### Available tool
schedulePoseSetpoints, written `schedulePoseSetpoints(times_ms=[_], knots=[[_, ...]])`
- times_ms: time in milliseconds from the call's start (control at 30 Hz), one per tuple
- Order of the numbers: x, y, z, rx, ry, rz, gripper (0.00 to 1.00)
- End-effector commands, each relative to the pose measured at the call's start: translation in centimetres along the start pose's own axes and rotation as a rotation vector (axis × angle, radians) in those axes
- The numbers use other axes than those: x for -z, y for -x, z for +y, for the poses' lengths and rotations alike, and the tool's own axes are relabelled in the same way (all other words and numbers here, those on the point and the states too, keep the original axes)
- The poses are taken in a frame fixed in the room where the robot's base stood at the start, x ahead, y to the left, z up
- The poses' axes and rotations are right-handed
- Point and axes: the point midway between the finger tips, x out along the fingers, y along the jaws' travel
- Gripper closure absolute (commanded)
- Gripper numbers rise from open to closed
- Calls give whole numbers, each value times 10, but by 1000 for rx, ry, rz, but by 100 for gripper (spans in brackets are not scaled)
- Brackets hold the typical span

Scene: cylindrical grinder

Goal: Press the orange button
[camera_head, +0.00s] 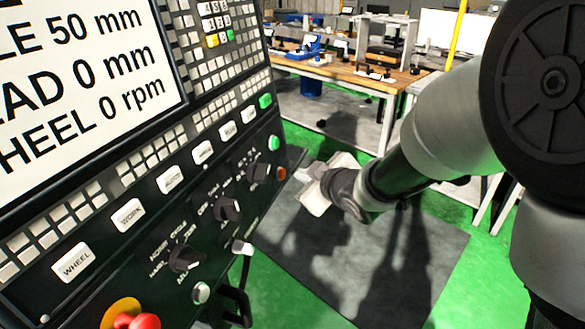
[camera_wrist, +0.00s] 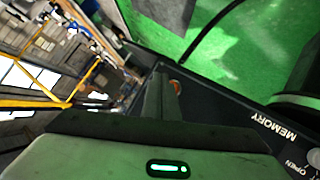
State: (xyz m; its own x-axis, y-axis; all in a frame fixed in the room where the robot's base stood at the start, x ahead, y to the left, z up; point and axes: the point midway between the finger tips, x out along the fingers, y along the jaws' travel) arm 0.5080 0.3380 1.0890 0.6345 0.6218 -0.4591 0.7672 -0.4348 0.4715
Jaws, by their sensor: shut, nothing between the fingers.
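The orange button (camera_head: 281,173) is a small round button at the right edge of the dark control panel, below a green button (camera_head: 274,142). In the wrist view, a small part of the orange button (camera_wrist: 175,85) shows beside my fingers, which hide the rest. My gripper (camera_head: 301,174) is shut and empty. In the head view its tip is just right of the orange button, with a small gap in the picture; I cannot tell the exact distance. In the wrist view, the shut fingers (camera_wrist: 160,88) extend toward the panel edge.
The panel carries several dark knobs, including one (camera_head: 228,209), and white keys such as WHEEL (camera_head: 76,262). A red mushroom button (camera_head: 145,321) is at the lower left. A workbench (camera_head: 345,73) stands behind. A grey mat (camera_head: 400,265) lies on the green floor.

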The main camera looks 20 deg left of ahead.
Motion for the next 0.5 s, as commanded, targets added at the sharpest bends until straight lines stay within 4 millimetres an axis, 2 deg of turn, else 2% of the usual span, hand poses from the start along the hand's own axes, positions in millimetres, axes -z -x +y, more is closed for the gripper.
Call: schedulePoseSetpoints(times_ms=[300, 500], knots=[[-15, 24, 18, -1, -1, -2, 100], [-19, 28, 20, 1, 0, 0, 100]])
